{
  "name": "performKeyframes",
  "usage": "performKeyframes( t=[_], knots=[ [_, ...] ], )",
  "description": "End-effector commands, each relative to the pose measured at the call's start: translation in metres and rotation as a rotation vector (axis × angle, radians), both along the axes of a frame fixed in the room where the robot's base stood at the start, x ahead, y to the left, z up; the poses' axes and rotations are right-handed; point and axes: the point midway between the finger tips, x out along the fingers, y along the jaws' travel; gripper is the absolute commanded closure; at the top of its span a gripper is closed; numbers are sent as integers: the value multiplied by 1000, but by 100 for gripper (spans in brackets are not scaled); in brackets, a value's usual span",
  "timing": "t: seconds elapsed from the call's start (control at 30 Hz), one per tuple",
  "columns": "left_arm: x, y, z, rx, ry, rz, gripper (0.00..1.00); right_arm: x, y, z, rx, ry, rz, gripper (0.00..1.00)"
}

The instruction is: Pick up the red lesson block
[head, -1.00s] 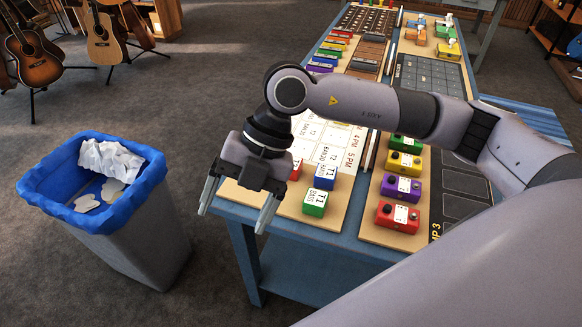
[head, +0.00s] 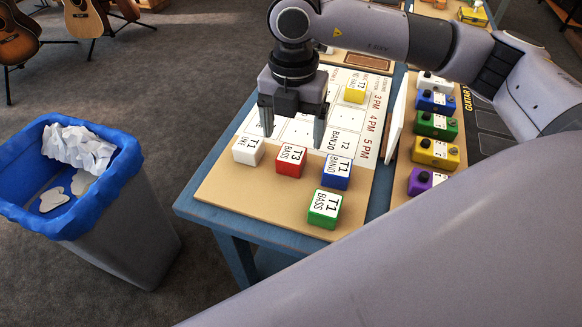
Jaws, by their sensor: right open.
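The red lesson block (head: 291,161), with a white top marked T3 BASS, sits on the tan board near its front edge. A white block (head: 248,149) stands to its left and a blue block (head: 337,171) to its right. My right gripper (head: 293,133) points down above and slightly behind the red block in the picture. Its two fingers are spread wide and hold nothing. I cannot tell the exact height of the fingertips over the board. My left gripper is not in view.
A green block (head: 325,208) stands at the board's front corner, and a yellow block (head: 355,92) sits farther back. A row of coloured pedals (head: 433,153) lies to the right. A bin with a blue liner (head: 62,235) stands on the floor at left.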

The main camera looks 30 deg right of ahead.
Motion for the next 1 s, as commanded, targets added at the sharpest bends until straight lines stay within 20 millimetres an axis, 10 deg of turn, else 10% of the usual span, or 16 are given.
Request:
performKeyframes(
  t=[0.9, 1.0],
  knots=[
    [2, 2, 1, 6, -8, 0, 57, 7, -1, -77, 0, 0, 0, 17],
    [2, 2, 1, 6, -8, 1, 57, 7, -1, -77, 0, 0, 0, 43]
  ],
)
